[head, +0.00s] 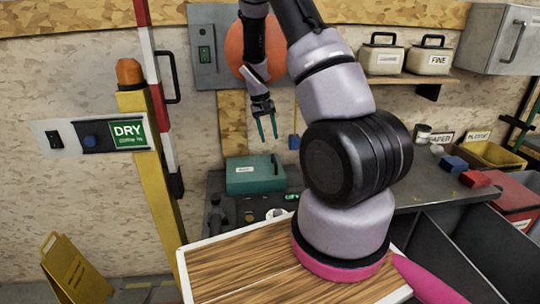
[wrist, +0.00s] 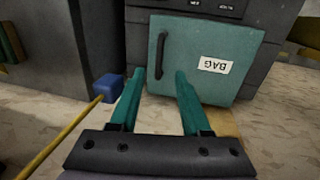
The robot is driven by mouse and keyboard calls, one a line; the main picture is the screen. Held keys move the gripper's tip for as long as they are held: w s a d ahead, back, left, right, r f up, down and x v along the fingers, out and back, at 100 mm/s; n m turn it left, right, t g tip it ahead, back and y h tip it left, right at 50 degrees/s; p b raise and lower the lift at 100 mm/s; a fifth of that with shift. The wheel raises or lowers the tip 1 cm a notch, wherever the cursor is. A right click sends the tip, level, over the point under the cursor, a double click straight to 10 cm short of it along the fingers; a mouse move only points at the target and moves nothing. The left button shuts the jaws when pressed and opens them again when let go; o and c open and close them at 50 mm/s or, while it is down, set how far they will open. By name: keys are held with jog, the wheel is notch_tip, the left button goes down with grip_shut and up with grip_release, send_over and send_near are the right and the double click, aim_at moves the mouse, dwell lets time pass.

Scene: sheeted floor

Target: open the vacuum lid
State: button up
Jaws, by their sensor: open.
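The teal vacuum lid (head: 255,178), with a small white label, sits on the dark grey vacuum body (head: 240,208) beyond the wooden top and looks shut. In the wrist view the lid (wrist: 205,85) carries an upside-down BAG label and a dark bar handle (wrist: 161,54). My gripper (head: 268,138) hangs above the lid in the head view, its teal fingers pointing down, open and empty. In the wrist view the fingertips (wrist: 160,73) appear near one end of the handle, with nothing between them. Whether they touch the lid cannot be told.
A blue block (wrist: 108,88) on a yellow rod is left of the fingers in the wrist view. A wooden top (head: 235,270) lies in front. Dark bins (head: 455,255) and a bench with blue and red blocks are right. A yellow post (head: 160,180) stands left.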

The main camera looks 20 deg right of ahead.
aim_at(275, 160)
jog(key=f, duration=0.3)
jog(key=d+f, duration=0.1)
jog(key=f, duration=0.2)
jog(key=d+f, duration=0.1)
jog(key=f, duration=0.2)
jog(key=shift+s+f, duration=0.3)
jog(key=shift+f, duration=0.1)
grip_shut()
dwell(0.9)
